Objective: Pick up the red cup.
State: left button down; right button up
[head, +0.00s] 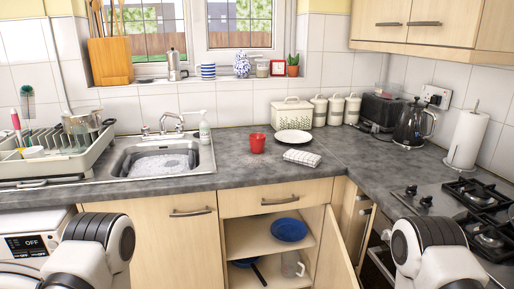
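The red cup (257,144) stands upright on the grey countertop (225,178), to the right of the sink and left of a folded cloth (302,158). Nothing touches the cup or covers it. A white plate (293,136) lies just behind and to the right of it. Parts of my two arms show at the lower left and lower right, well in front of the cup. Neither gripper is in view.
The soapy sink (160,163) and a dish rack (90,155) are at left. A kettle (412,124) and a gas hob (455,215) are at right. Below the counter, a cupboard door (337,255) stands open, showing a blue plate (289,230).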

aim_at(257, 140)
jog(key=i+j+z, duration=0.35)
jog(key=i, duration=0.2)
jog(key=i+j+z, duration=0.4)
jog(key=i+l, duration=0.1)
